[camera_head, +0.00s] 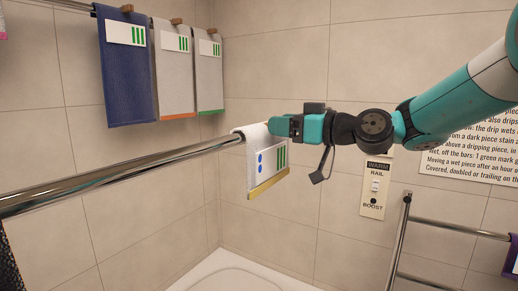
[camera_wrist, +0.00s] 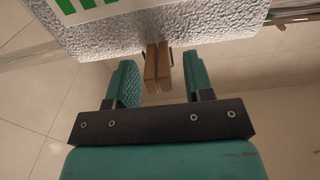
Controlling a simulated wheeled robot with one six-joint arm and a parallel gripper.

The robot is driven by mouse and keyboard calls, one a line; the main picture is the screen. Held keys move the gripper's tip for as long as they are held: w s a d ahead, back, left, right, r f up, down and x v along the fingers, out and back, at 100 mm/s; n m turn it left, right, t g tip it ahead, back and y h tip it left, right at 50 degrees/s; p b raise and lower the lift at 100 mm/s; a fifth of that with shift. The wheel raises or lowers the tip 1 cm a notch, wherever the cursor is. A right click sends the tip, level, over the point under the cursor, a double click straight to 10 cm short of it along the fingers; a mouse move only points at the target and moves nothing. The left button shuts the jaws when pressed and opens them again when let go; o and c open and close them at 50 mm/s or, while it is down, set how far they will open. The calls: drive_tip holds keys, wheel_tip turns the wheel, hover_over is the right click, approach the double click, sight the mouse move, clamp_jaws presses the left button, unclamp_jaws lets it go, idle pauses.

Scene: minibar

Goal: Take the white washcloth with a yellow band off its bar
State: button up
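The white washcloth with a yellow band (camera_head: 253,143) hangs over the far end of the chrome bar (camera_head: 122,165), the band along its lower edge. A card with green marks and blue dots is on its face. In the wrist view the cloth (camera_wrist: 215,28) fills the top, with a wooden clip (camera_wrist: 158,67) sticking out from it. My gripper (camera_head: 270,126) is at the cloth's top right. Its fingers (camera_wrist: 161,84) are open, one each side of the clip, with a visible gap on both sides. The clip is hidden in the head view.
A blue towel (camera_head: 127,75), an orange-edged grey towel (camera_head: 172,85) and a green-edged grey towel (camera_head: 209,82) hang on a higher bar at left. A rail switch panel (camera_head: 373,190) and a lower rack (camera_head: 398,240) are at right. Below is a white basin (camera_head: 240,275).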

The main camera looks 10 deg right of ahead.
clamp_jaws()
drive_tip(key=shift+r, duration=0.15)
wheel_tip(320, 180, up, 20)
drive_tip(key=b, duration=0.2)
idle(0.5)
drive_tip(key=b+v, duration=0.2)
drive_tip(key=v, duration=1)
idle(0.4)
